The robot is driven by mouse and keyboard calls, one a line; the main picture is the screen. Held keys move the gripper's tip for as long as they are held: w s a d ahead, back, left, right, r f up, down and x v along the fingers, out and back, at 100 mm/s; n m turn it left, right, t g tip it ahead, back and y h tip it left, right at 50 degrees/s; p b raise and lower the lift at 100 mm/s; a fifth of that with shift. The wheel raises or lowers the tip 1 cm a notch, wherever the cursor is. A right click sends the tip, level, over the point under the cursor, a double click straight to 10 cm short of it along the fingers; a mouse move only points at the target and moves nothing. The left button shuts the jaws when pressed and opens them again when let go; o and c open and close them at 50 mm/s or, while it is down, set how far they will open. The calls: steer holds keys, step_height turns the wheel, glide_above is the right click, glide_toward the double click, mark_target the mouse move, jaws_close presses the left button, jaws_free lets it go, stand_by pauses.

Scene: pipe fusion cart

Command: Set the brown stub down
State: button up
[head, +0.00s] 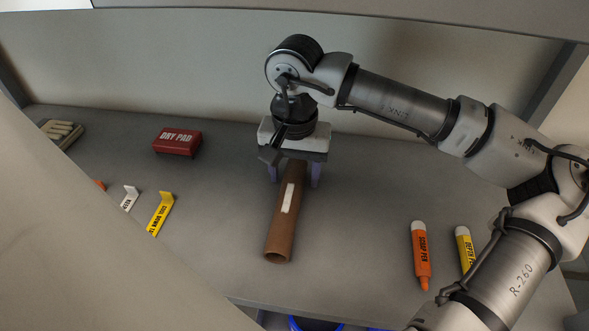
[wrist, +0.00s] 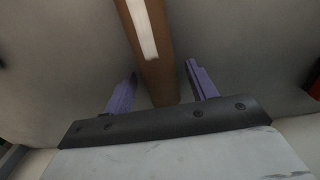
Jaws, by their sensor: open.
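The brown stub (head: 284,220) is a brown pipe with a white stripe along its top. It lies on the grey shelf in the head view, its open end toward the front. My gripper (head: 295,176) is over its far end, with one purple finger on each side. In the wrist view the stub (wrist: 158,75) runs between the two spread fingers of my gripper (wrist: 158,85), with a gap on both sides. The gripper is open. The stub's far end is hidden under the gripper in the head view.
A red DRY PAD box (head: 177,142) stands at the back left. A yellow tag (head: 160,213) and a white tag (head: 130,198) are at left. An orange pen (head: 420,255) and a yellow pen (head: 465,248) lie at right. The grey shelf (head: 350,240) is clear between stub and pens.

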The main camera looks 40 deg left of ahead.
steer(key=shift+r, duration=0.1)
step_height(320, 180, up, 8)
steer(key=shift+f, duration=0.15)
stand_by(0.8)
